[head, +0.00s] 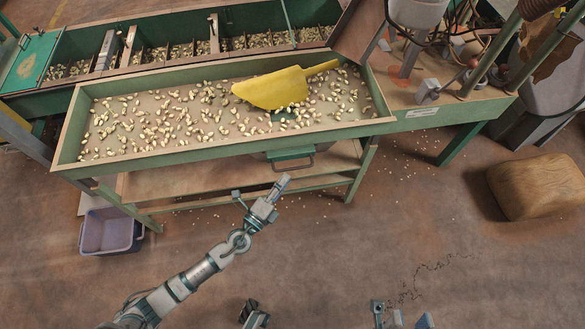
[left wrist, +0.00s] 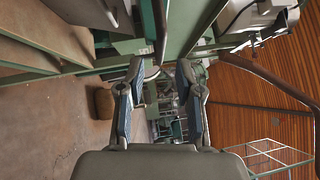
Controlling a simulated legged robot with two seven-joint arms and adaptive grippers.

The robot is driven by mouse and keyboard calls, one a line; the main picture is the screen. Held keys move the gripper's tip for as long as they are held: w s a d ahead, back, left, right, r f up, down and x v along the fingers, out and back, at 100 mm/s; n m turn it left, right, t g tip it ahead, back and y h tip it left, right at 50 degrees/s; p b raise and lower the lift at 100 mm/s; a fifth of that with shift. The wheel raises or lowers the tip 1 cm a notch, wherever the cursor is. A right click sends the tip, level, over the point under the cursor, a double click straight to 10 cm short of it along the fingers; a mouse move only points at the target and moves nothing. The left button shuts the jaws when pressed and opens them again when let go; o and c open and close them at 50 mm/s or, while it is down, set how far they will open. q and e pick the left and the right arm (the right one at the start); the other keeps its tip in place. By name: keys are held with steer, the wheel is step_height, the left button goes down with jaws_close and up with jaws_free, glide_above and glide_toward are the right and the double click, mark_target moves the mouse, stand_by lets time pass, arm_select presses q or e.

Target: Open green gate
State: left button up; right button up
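The green gate (head: 290,154) is a small green plate with a dark bar handle under the front wall of the nut hopper (head: 225,150) in the head view. My left gripper (head: 284,181) points up towards this handle, slightly below it in the picture; contact cannot be told. In the left wrist view my left gripper (left wrist: 161,70) has its two fingers apart, with nothing held between them. Green frame parts stand just beyond the fingertips there. My right gripper (head: 402,318) shows only in part at the bottom edge of the head view.
A yellow scoop (head: 272,89) lies among nuts in the hopper. A purple bin (head: 110,231) stands on the floor at the left. A wooden block (head: 540,187) is at the right. The floor in front is mostly clear, with scattered nuts.

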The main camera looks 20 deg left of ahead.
mark_target(294, 168)
arm_select(q)
steer(key=x, duration=0.5)
steer(key=shift+w, duration=0.4)
jaws_close()
